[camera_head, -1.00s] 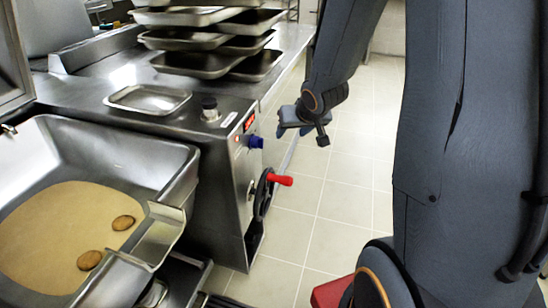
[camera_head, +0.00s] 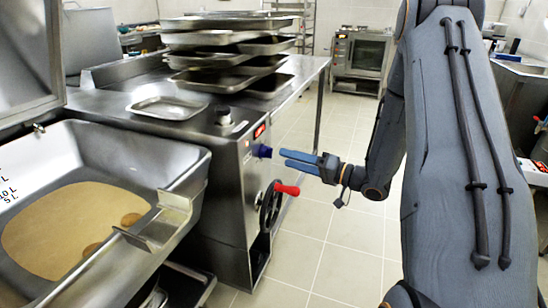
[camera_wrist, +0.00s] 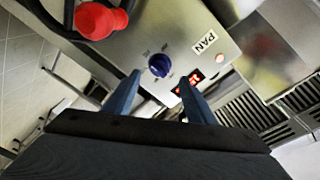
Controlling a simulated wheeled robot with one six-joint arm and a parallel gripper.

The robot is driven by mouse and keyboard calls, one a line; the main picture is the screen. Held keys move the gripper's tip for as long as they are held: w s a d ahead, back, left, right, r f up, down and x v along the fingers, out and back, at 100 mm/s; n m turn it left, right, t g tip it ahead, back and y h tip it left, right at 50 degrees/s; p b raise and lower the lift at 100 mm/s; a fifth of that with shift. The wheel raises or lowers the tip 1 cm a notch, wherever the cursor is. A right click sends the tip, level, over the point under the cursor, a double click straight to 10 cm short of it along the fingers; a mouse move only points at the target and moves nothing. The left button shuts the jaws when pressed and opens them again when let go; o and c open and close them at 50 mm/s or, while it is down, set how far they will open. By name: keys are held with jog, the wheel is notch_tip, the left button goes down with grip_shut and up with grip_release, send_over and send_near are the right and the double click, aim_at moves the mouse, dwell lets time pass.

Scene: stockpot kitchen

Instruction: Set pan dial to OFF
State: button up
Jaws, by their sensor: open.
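The pan dial is a blue knob (camera_head: 262,151) on the front panel of the steel cooking unit. In the wrist view the dial (camera_wrist: 160,65) sits below and left of a "PAN" label (camera_wrist: 206,41). My gripper (camera_head: 281,158) is open, with its two blue fingers pointing at the dial from the right. In the wrist view the gripper (camera_wrist: 160,88) has the dial between and just beyond its fingertips, with nothing held. I cannot tell the dial's setting from its small markings.
A red display (camera_head: 260,130) is just above the dial. A handwheel (camera_head: 270,208) with a red handle (camera_head: 287,189) is below it. The tilting pan (camera_head: 75,225) with a tan layer inside is at left. Stacked trays (camera_head: 225,50) stand behind. The tiled floor (camera_head: 320,235) is clear.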

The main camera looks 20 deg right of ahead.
aim_at(267, 152)
jog(key=x, duration=0.6)
jog(key=shift+w, duration=0.25)
jog(key=shift+a, duration=0.1)
jog(key=c, duration=1)
jog(key=shift+c, duration=0.2)
